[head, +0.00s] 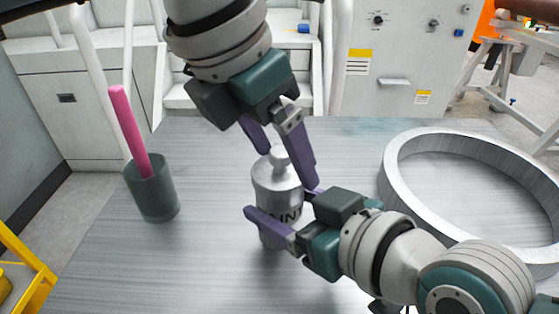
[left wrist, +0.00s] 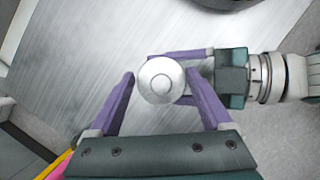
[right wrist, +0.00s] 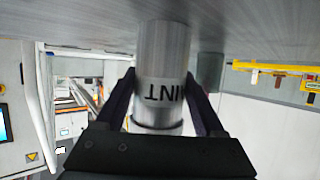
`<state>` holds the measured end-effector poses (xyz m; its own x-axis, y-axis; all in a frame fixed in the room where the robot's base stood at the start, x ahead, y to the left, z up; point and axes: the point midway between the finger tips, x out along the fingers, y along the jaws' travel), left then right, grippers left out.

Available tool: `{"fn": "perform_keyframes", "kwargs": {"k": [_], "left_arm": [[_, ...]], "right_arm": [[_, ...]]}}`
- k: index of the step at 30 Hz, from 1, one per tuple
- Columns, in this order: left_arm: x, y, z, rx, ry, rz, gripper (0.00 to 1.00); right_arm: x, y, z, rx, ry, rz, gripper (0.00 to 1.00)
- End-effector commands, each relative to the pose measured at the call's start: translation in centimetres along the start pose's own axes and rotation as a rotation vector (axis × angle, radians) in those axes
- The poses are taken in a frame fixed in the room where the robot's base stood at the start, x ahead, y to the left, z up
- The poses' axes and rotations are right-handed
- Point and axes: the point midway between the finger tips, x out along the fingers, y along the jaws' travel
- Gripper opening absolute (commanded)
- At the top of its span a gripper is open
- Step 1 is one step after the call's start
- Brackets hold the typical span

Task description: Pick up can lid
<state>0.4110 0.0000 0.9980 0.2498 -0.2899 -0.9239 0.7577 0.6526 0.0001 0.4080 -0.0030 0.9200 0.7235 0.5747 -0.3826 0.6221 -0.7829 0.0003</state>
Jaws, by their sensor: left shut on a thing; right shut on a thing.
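A silver paint can (head: 264,198) stands upright on the metal table, with part of its dark lettering showing. Its can lid (head: 278,157) has a round knob and sits on top of the can; the left wrist view shows the lid (left wrist: 160,80) from above. My left gripper (head: 288,166) comes from above, shut on the lid, one finger on each side. My right gripper (head: 280,202) comes from the right, shut on the can body around its middle. The right wrist view shows the can (right wrist: 162,50) between its fingers. Exact finger contact is partly hidden.
A grey-green cup (head: 152,190) with a pink stick (head: 128,130) stands left of the can. A large metal ring (head: 397,190) lies on the right of the table (head: 130,260). A yellow frame (head: 25,260) is at lower left. The table's front left is clear.

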Motion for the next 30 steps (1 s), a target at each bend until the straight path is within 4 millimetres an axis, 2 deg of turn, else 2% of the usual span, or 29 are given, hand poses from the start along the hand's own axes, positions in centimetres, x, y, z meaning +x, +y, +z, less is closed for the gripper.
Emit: {"fn": "perform_keyframes", "kwargs": {"k": [8,21,30], "left_arm": [[-0.6,0.0,0.3,0.000,-0.003,0.000,0.34],[-8.1,0.1,3.4,0.000,-0.003,0.002,0.34],[-10.1,0.0,4.2,0.000,-0.001,0.000,0.34]], "right_arm": [[0.0,0.0,0.0,0.000,-0.001,0.000,0.00],[0.0,0.0,0.1,0.000,-0.001,0.000,0.00],[0.0,0.0,0.1,0.000,-0.001,0.000,0.00]]}}
